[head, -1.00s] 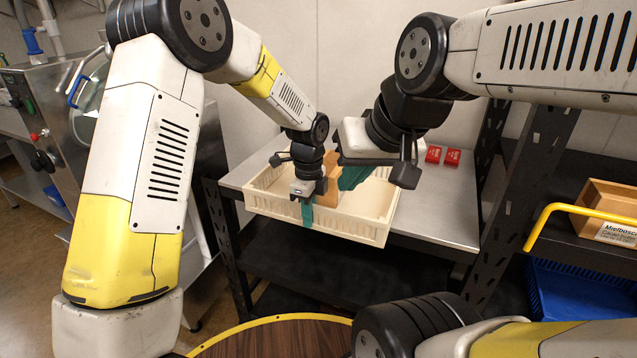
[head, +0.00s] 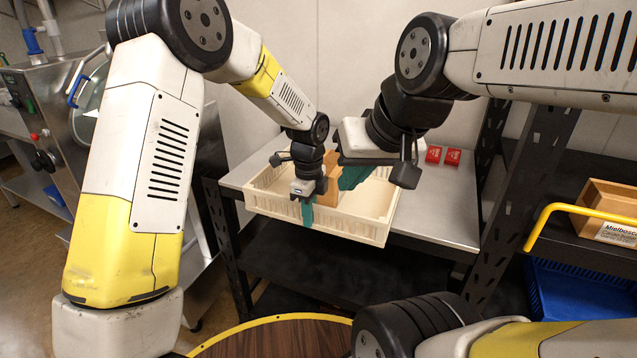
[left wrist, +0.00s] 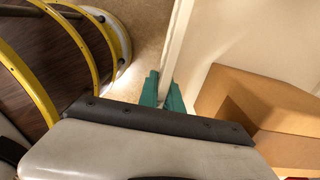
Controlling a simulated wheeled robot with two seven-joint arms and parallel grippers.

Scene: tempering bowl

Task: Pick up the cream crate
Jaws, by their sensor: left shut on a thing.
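The cream crate (head: 352,230) is at the metal table, its front wall by the table's front edge. I cannot tell whether its base touches the tabletop. My left gripper (head: 308,212) is shut on the crate's front wall, with one teal finger showing outside. In the left wrist view the fingers (left wrist: 162,92) straddle the thin cream wall (left wrist: 178,40). My right gripper (head: 354,176) is over the crate's back part. Its teal fingers are partly hidden by its own body, so its opening is unclear.
A brown box (head: 331,178) stands inside the crate. A black shelf at right holds a wooden box (head: 606,205) and a blue crate (head: 575,295). A round wooden top (head: 285,340) is at the bottom.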

